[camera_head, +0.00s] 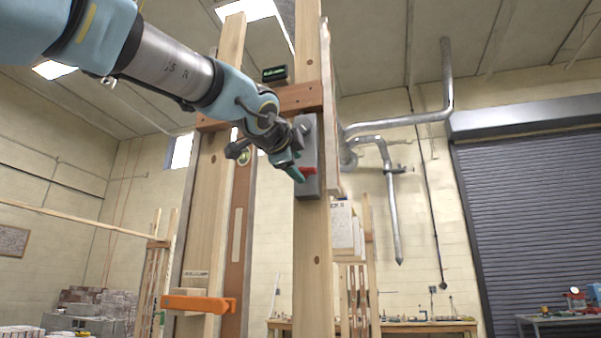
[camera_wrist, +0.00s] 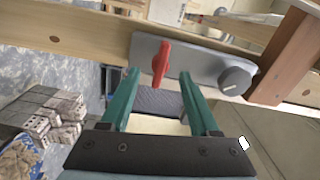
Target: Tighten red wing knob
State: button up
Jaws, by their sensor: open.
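The red wing knob (camera_head: 308,171) sits on the lower part of a grey plate (camera_head: 306,187) fixed to an upright wooden post. In the wrist view the red wing knob (camera_wrist: 161,63) stands out from the grey plate (camera_wrist: 193,56), with its wing lying across the plate's length. A round grey knob (camera_wrist: 236,79) is on the same plate, to the right. My gripper (camera_head: 297,175) is at the plate beside the red knob. In the wrist view my gripper (camera_wrist: 158,76) is open, with its two green fingers apart and the red knob ahead, nearer the left fingertip.
The wooden post (camera_head: 313,265) runs up behind the plate, and a brown crosspiece (camera_head: 298,97) meets it above. An orange clamp-like bar (camera_head: 198,303) is lower left. Bricks (camera_wrist: 45,110) lie far below. The space right of the post is mostly open.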

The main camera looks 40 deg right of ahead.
jog(key=b+v, duration=0.1)
jog(key=v, duration=0.6)
dwell(0.5)
